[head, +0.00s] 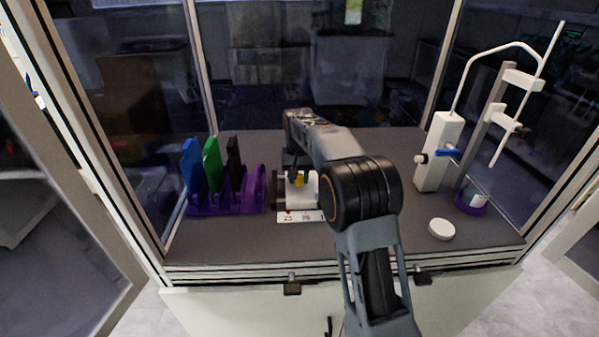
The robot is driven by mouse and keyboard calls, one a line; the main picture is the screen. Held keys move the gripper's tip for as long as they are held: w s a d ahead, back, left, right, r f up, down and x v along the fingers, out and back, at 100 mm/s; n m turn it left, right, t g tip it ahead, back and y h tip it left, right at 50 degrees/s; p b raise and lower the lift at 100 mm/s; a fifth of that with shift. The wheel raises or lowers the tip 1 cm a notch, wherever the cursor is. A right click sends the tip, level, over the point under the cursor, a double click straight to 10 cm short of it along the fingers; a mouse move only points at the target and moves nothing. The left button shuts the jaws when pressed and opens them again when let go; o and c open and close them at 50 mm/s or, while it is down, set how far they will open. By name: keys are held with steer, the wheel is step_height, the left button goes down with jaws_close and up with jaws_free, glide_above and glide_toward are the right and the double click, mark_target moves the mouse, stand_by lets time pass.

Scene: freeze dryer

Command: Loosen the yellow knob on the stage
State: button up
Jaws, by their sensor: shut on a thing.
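The yellow knob (299,180) shows as a small patch on top of the white stage (305,194), near the middle of the bench. My arm reaches in from the front and bends down over the stage. My gripper (296,177) is at the knob, with its dark fingers pointing down, and is shut on it. The arm and fingers hide part of the knob and the right side of the stage. How far the knob is turned cannot be seen.
A purple rack (228,209) with blue, green and black upright pieces stands to the left. At the right are a white stand with a bent tube (440,150), a purple ring-shaped holder (470,207) and a white round cap (441,229). Glass walls enclose the bench.

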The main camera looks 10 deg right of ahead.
mark_target(299, 176)
steer(key=n+p, duration=0.2)
steer(key=n, duration=0.3)
steer(key=shift+r+n, duration=0.1)
steer(key=shift+n, duration=0.2)
steer(key=shift+n+p, duration=0.45)
steer(key=shift+n, duration=1.65)
steer(key=o, duration=0.9)
step_height(299, 176, up, 14)
steer(key=shift+f, duration=0.15)
